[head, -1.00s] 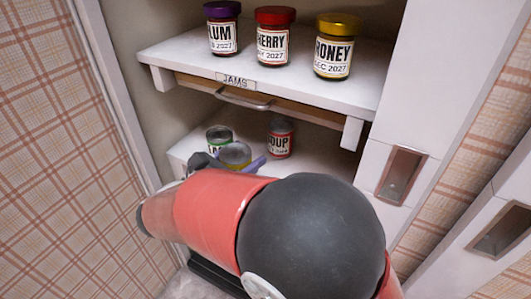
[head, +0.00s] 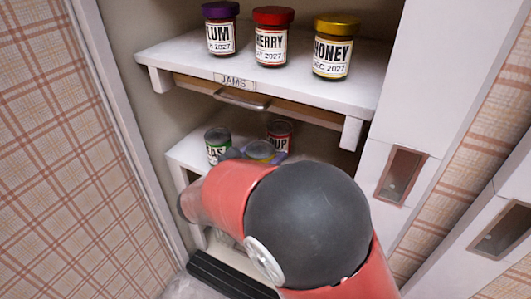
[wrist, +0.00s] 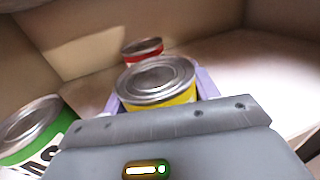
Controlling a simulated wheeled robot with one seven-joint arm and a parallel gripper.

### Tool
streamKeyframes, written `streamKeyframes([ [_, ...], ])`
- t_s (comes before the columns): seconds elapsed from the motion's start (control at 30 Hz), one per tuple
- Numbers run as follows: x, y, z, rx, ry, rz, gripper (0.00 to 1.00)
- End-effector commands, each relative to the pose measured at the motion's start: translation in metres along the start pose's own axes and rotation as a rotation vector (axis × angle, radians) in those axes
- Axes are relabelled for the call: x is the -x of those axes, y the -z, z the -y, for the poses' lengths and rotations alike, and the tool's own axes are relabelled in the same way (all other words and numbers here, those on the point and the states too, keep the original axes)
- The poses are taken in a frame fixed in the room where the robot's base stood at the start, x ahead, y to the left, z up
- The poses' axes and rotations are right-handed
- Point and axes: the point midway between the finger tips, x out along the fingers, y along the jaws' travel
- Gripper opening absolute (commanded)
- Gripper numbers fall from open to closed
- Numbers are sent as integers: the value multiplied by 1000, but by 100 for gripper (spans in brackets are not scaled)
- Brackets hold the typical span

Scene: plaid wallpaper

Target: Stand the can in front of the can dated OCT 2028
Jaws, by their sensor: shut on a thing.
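My gripper (wrist: 158,92) is shut on a yellow can (wrist: 158,80), with a pale purple finger on each side of it. In the head view the yellow can (head: 260,151) shows beyond my arm, at the lower shelf. Behind it, slightly right, is a red soup can (head: 280,135), also in the wrist view (wrist: 143,50). A green can (head: 216,144) stands to the left, large at the left of the wrist view (wrist: 35,130). No date on these cans is readable. I cannot tell whether the yellow can's base touches the shelf.
The upper shelf (head: 170,50), labelled JAMS, overhangs the lower shelf (head: 180,153) and holds plum (head: 221,32), cherry (head: 271,42) and honey (head: 334,50) jars. Cabinet walls close in the sides. Bare shelf lies to the right in the wrist view.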

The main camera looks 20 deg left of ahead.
Motion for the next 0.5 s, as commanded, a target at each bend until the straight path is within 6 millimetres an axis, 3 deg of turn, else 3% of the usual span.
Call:
streamKeyframes([
  [0.13, 0, 3, 0, 0, 0, 1, 27],
  [0.17, 0, 4, 0, 0, 0, 0, 60],
  [0.3, 0, 3, 0, 0, 0, 0, 79],
  [0.5, 0, 3, 0, 0, 0, 0, 81],
])
